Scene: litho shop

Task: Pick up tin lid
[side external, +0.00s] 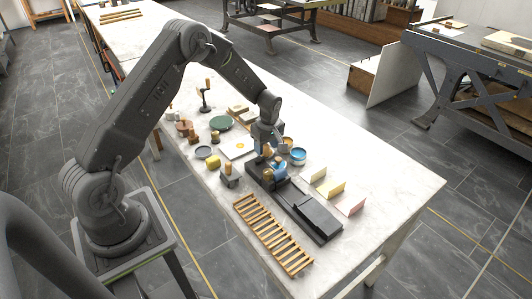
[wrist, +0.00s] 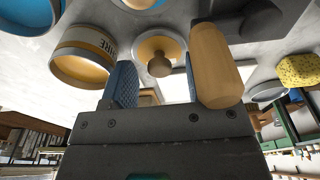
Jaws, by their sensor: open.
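The fingers are apart and nothing is held. An open tin with an orange-brown inside and lettering on its wall (wrist: 97,43) stands to the left of the lid. In the side view my gripper (side external: 268,152) is low over the middle of the table, and I cannot make out the lid there.
A wooden cylinder (wrist: 214,62) shows close by the right finger. A yellow sponge (wrist: 299,70) lies farther right. In the side view a blue tin (side external: 298,157), a black slab (side external: 310,215) and a wooden rack (side external: 270,233) stand near. The table's right end is clear.

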